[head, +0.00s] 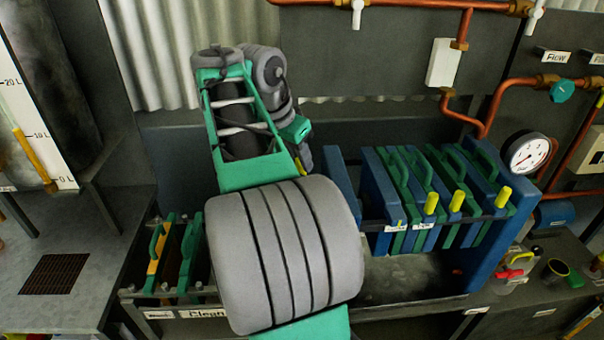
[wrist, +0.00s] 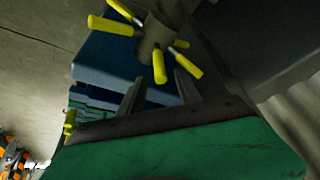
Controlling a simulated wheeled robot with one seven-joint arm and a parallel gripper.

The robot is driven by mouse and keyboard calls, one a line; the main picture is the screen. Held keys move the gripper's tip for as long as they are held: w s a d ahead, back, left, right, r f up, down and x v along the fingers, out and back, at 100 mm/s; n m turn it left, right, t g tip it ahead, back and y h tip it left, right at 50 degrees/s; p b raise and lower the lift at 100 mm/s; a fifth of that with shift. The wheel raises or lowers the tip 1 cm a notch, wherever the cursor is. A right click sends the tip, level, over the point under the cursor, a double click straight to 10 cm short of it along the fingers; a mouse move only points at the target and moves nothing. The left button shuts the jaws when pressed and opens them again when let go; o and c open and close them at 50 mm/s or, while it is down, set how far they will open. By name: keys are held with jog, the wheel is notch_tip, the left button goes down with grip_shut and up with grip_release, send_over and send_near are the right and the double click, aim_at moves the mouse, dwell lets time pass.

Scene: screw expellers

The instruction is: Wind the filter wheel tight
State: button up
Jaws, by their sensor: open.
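The filter wheel (wrist: 150,50) shows in the wrist view at the top centre. It is a dark round hub with several yellow-gripped spokes standing out around it. My gripper (wrist: 159,77) is open, its two dark fingers reaching up towards the wheel. One yellow spoke grip hangs in line with the gap between the fingers; I cannot tell whether it lies between them in depth. The fingers are not closed on it. In the head view my arm hides the wheel and my gripper. The filter press's blue and green plates (head: 398,172) stand right of my arm.
More green plates (head: 172,262) stand at the press's left end. A pressure gauge (head: 527,153) and copper pipes (head: 515,85) are at the right. A grey bench (head: 50,270) lies left. A blue block (wrist: 105,60) stands behind the wheel in the wrist view.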

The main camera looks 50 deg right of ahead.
aim_at(300, 165)
jog(key=b+x, duration=0.1)
jog(key=x, duration=0.4)
jog(key=shift+d+f, duration=0.1)
jog(key=shift+f, duration=0.15)
grip_shut()
dwell(1.1)
